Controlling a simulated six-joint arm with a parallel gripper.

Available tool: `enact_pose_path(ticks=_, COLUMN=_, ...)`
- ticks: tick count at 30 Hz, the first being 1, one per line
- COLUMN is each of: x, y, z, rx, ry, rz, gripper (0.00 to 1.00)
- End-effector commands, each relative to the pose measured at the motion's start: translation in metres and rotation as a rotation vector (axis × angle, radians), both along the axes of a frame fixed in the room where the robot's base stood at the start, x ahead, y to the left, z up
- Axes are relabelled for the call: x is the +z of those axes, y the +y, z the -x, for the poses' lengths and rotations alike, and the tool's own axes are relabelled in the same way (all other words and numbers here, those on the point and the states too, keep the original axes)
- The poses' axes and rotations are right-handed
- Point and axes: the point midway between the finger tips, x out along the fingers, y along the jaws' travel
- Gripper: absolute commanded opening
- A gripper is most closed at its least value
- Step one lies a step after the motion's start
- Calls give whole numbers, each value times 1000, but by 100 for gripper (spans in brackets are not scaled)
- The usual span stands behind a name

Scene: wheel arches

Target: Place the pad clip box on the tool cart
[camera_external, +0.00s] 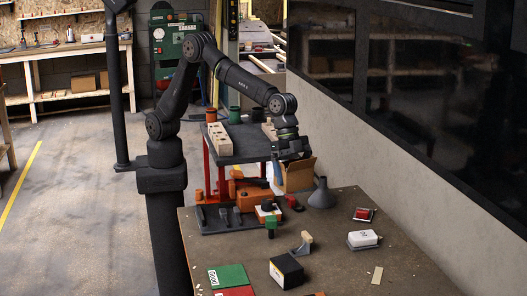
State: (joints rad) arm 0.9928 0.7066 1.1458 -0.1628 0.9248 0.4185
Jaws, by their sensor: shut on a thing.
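My gripper (291,156) hangs pointing down beside the right edge of the tool cart, above the level of the bench. The tool cart (238,153) has a dark grey top shelf on red posts and a lower shelf. Its top carries a pale block with holes on the left, a green cup at the back, and another pale block near the right edge. The middle and front of the top are bare.
A brown cardboard box (297,175) stands below my gripper. A wall runs along the right.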

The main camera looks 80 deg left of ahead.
Motion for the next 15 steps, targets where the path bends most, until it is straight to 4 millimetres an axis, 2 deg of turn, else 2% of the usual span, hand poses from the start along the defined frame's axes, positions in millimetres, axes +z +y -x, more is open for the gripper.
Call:
enact_pose_path(ticks=5, x=2, y=35, z=-45, rx=86, ry=-2, rz=3, gripper=53)
enact_pose_path(ticks=8, x=2, y=65, z=-78, rx=151, ry=-2, rz=3, gripper=53)
enact_pose_path(ticks=15, x=2, y=161, z=-159, rx=343, ry=-1, rz=2, gripper=53)
